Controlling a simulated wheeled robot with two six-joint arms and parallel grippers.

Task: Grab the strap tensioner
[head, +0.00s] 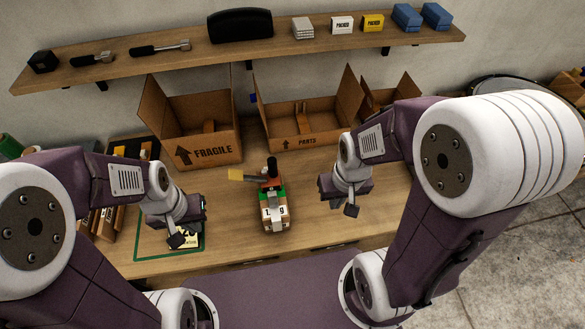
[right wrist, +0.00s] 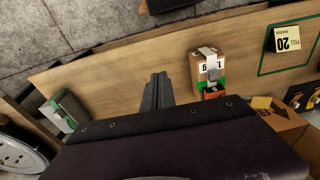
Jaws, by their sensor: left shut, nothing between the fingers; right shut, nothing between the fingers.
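I cannot tell for certain which object is the strap tensioner. Two tools with black handles and metal heads lie on the wall shelf in the head view: a longer one (head: 160,48) and a shorter one (head: 92,59). A small brown box (head: 275,216) stands mid-table with a green, orange and black item on or behind it; the box also shows in the right wrist view (right wrist: 208,66). My left gripper (head: 180,240) is shut and empty above the green-bordered area. My right gripper (head: 350,208) is shut and empty, right of the box and apart from it.
Open cartons stand at the table's back: one marked FRAGILE (head: 212,152), another marked PARTS (head: 305,132). The shelf (head: 275,52) also holds a black case (head: 240,25) and several small boxes. Bare wood shows around the brown box.

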